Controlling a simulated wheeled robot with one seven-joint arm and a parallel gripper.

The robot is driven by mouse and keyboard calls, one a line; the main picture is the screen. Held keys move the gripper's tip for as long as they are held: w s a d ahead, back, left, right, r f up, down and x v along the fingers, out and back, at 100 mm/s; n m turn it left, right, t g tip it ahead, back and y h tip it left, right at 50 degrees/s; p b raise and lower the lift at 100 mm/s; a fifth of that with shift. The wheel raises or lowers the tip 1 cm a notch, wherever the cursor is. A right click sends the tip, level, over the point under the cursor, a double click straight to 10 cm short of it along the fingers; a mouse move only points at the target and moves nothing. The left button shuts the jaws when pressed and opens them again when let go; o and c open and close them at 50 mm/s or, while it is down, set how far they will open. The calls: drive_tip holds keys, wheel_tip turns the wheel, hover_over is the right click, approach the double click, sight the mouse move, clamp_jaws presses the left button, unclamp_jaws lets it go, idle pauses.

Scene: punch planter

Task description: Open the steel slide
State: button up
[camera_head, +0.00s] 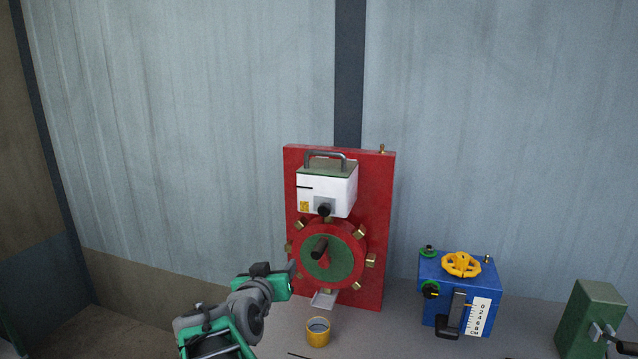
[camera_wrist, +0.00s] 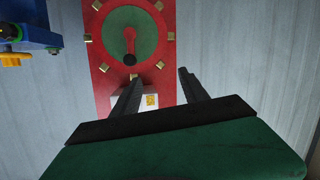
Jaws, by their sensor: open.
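A small grey steel plate with a black knob (camera_head: 324,208) sits on the front of a white box (camera_head: 337,188) with a green lid and a grey handle; it looks like the slide, but its travel cannot be told. The box is mounted high on a red panel (camera_head: 376,215). My gripper (camera_head: 292,272) is open and empty, below and left of the box, near the wheel's lower left. In the wrist view, which looks upside down, my gripper's dark fingers (camera_wrist: 160,76) are apart, with the white box (camera_wrist: 120,100) partly hidden behind the left finger.
A red wheel (camera_head: 348,231) with a green centre, black-knobbed crank and several brass blocks is below the box. A metal chute (camera_head: 324,299) and yellow cup (camera_head: 318,333) are lower. A blue box (camera_head: 432,272) and green block (camera_head: 580,325) stand right.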

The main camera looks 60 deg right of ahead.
sight(324, 212)
drive_tip(key=s+d+r+m+g+h+p, duration=0.1)
drive_tip(key=s+d+r+g+h+p, duration=0.1)
drive_tip(key=s+d+r+h, duration=0.5)
drive_tip(key=d+y, duration=0.1)
drive_tip(key=d, duration=0.1)
drive_tip(key=w+d+r+y+p, duration=0.1)
drive_tip(key=d, duration=0.1)
drive_tip(key=w+d+r+y, duration=0.1)
drive_tip(key=d, duration=0.1)
drive_tip(key=shift+p, duration=0.4)
drive_tip(key=shift+c, duration=0.3)
clamp_jaws()
